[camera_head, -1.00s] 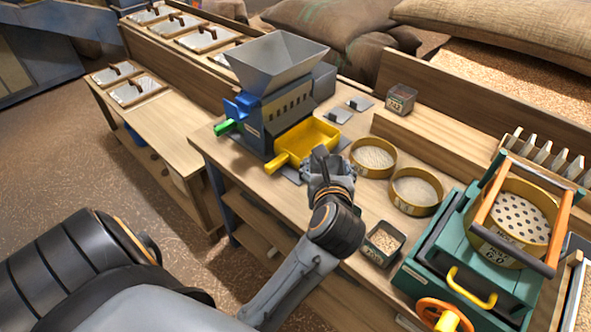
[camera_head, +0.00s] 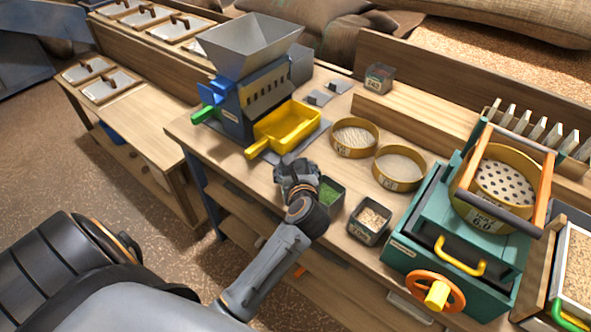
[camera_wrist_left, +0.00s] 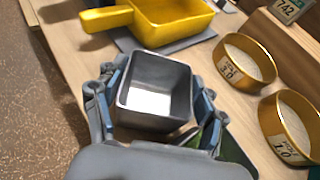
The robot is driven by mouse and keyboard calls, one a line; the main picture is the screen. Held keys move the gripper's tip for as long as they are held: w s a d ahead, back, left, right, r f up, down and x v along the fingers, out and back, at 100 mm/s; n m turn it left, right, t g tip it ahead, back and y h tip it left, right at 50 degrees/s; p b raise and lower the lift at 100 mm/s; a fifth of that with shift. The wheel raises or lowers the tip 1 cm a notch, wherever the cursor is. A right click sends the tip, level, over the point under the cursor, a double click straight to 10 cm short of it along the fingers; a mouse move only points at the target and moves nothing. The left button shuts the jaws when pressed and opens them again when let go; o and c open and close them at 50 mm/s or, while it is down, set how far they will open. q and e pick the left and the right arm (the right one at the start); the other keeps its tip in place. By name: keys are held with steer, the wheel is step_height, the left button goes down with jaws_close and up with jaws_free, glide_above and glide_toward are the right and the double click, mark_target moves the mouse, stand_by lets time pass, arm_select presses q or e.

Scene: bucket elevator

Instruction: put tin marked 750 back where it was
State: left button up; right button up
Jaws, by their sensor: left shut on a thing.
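My left gripper (camera_head: 297,178) is shut on a grey square tin (camera_wrist_left: 155,92), held above the near part of the workbench. In the left wrist view the tin sits between the fingers of my left gripper (camera_wrist_left: 155,110), its open top showing a pale, apparently empty inside. I cannot read a number on it. In the head view the gripper hides it. A tin with green contents (camera_head: 331,192) stands just right of the gripper, partly behind the arm. A tin of grain (camera_head: 369,222) stands farther right. My right gripper is not in view.
A yellow tray (camera_head: 287,125) sits at the mill (camera_head: 250,85). Two round sieves (camera_head: 354,137) (camera_head: 399,167) lie beyond the gripper. A small tin marked 742 (camera_head: 379,78) stands at the back. A green sifting machine (camera_head: 450,245) takes up the right.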

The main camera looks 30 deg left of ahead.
arm_select(q)
steer(key=shift+f, duration=0.1)
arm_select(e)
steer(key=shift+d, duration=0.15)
arm_select(q)
steer(key=shift+f, duration=0.25)
steer(key=o, duration=1)
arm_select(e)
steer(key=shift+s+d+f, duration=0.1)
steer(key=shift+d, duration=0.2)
arm_select(q)
steer(key=shift+r, duration=0.1)
steer(key=shift+r, duration=0.15)
steer(key=shift+s+d+r, duration=0.15)
steer(key=shift+s+d, duration=0.05)
steer(key=shift+d, duration=0.05)
steer(key=p+v, duration=0.3)
steer(key=v, duration=0.8)
steer(key=shift+s+d+p, duration=0.1)
steer(key=shift+s+p, duration=0.05)
steer(key=shift+p, duration=0.25)
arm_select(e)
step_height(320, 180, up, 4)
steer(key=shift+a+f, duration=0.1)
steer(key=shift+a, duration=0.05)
